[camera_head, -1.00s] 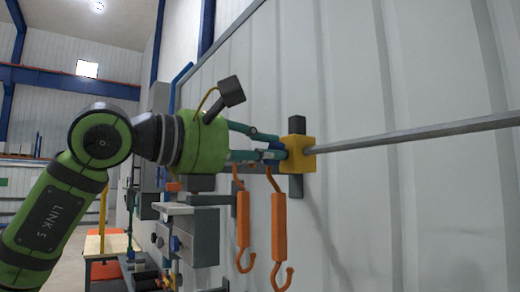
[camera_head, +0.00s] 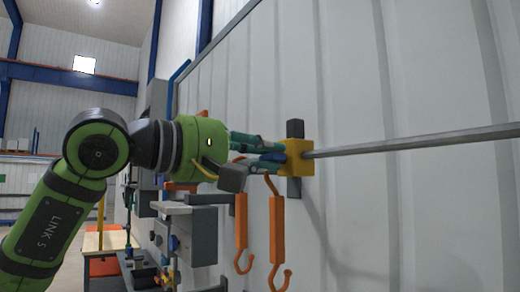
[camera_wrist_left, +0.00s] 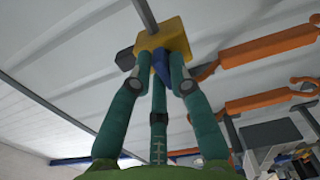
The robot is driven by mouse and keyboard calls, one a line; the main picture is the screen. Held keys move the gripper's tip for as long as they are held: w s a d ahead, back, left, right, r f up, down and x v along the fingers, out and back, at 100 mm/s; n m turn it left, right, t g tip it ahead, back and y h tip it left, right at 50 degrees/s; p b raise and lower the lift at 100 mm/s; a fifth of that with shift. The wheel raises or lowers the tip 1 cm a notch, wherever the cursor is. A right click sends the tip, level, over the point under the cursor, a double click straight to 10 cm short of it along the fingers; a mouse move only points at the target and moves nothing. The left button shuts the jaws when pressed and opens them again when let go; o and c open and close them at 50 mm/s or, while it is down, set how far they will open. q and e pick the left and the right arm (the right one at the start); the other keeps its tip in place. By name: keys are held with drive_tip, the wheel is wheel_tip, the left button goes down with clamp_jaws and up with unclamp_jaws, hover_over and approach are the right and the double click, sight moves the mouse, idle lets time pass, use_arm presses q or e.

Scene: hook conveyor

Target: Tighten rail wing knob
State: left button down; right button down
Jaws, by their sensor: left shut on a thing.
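A yellow rail block (camera_head: 299,157) sits on the wall with a grey rail (camera_head: 420,140) running through it to the right. A small blue wing knob (camera_head: 270,157) sticks out of the block's left side. My left gripper (camera_head: 277,158) points right at the block, its teal fingers shut on the knob. In the left wrist view the blue knob (camera_wrist_left: 161,64) is between the fingertips, under the yellow block (camera_wrist_left: 166,40); the fingers hide part of it. My right gripper is not in view.
Two orange hooks (camera_head: 241,225) and (camera_head: 278,230) hang just below the gripper, close to the fingers. The ribbed white wall (camera_head: 430,80) is close behind. Grey fixtures (camera_head: 200,230) stand below left. The wall right of the block is clear apart from the rail.

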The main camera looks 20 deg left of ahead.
use_arm(q)
drive_tip(key=shift+m, duration=2.3)
drive_tip(key=shift+s, duration=0.1)
drive_tip(key=c, duration=1.1)
unclamp_jaws()
drive_tip(key=shift+d, duration=0.1)
drive_tip(key=shift+c, duration=0.2)
drive_tip(key=shift+w+d+f, duration=0.1)
drive_tip(key=shift+w+d, duration=0.1)
drive_tip(key=shift+w, duration=0.05)
drive_tip(key=v, duration=1.2)
